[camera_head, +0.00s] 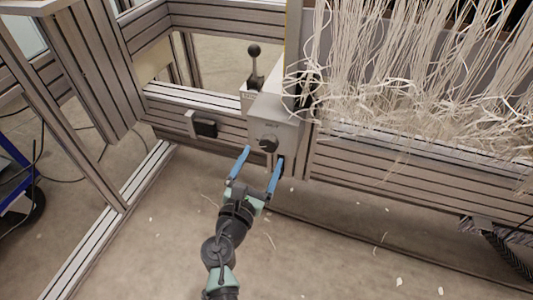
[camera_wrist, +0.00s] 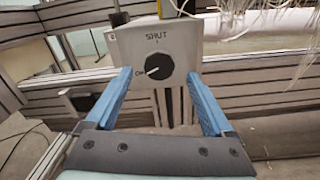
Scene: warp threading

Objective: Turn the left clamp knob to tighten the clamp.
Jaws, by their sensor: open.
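The clamp knob (camera_head: 268,143) is a round black knob on the front of a light grey box (camera_head: 278,112). In the wrist view the knob (camera_wrist: 158,66) has a white pointer line aimed to the lower left, towards a partly hidden label starting with "O". The word "SHUT" stands above it on the box (camera_wrist: 190,42). My gripper (camera_head: 262,157) is open, its two blue fingers pointing at the box. In the wrist view the fingers (camera_wrist: 158,72) stand left and right of the knob, apart from it. Nothing is between them.
A black ball-topped lever (camera_head: 254,66) stands behind the box. White threads (camera_head: 360,70) hang in a tangle at the right. Aluminium rails (camera_head: 400,165) run on both sides. A small black box (camera_head: 205,128) sits on the left rail. The floor in front is open.

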